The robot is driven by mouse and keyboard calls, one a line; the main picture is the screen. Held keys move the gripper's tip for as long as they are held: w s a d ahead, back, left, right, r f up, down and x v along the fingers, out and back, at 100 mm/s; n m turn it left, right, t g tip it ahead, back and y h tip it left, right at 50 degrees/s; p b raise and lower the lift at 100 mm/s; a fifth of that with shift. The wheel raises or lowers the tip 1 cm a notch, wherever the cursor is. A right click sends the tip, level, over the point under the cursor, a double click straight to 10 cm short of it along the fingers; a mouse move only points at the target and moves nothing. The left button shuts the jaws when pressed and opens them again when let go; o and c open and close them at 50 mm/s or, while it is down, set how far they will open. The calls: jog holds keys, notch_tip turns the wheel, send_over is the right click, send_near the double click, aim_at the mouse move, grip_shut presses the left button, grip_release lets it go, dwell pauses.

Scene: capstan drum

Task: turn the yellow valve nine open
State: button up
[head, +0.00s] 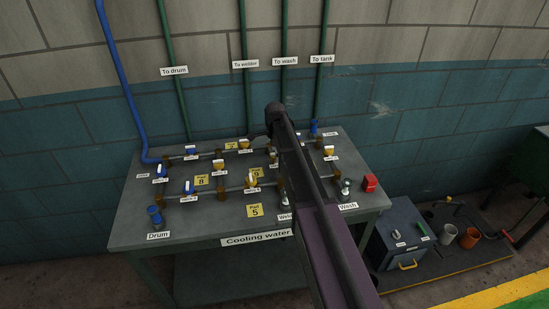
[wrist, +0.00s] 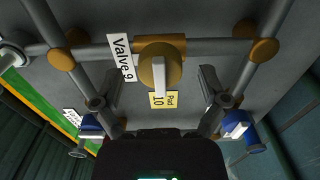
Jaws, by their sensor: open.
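In the wrist view the yellow valve nine (wrist: 160,50) sits on a grey pipe, beside a white "Valve 9" label (wrist: 122,60). Its pale handle (wrist: 158,72) appears to lie crosswise to the pipe. My gripper (wrist: 158,82) is open, one finger on each side of the valve, with a gap to it on both sides. I cannot tell how far above the handle the fingertips are. In the head view my arm hides the gripper, and I cannot single out valve nine there.
The cooling water bench (head: 150,215) carries several blue and yellow valves on pipes. A yellow "Pad 10" tag (wrist: 162,98) is beside valve nine. Blue valves (wrist: 92,124) (wrist: 235,126) lie to either side in the wrist view.

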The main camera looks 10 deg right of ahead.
jog(key=shift+f, duration=0.1)
jog(key=shift+c, duration=0.2)
jog(key=c, duration=1.1)
jog(key=shift+n, duration=0.3)
jog(key=n, duration=0.3)
jog(key=shift+s, duration=0.1)
jog(key=n, duration=0.4)
jog(key=shift+n, duration=0.4)
jog(key=n, duration=0.9)
jog(key=shift+n, duration=0.3)
